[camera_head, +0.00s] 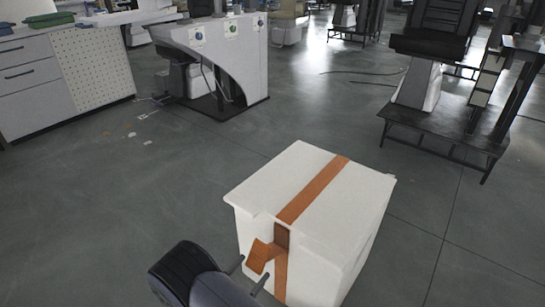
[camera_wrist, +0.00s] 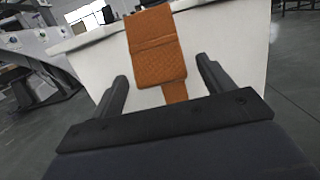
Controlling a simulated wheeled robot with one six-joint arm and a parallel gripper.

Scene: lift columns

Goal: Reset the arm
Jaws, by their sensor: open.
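My gripper (camera_head: 249,274) is at the lower middle of the head view, in front of a white box with an orange band. In the wrist view its two dark fingers (camera_wrist: 160,82) stand wide apart. The white box (camera_head: 328,190) stands on the floor. An orange tab (camera_head: 258,256) sticks out from its near side, beside the fingertips. In the wrist view the orange tab (camera_wrist: 154,48) shows between and beyond the fingers. I cannot tell whether a finger touches it.
A white drawer cabinet (camera_head: 32,85) and a curved white station (camera_head: 215,60) stand at the back left. Grey floor (camera_head: 110,200) is clear left of the box.

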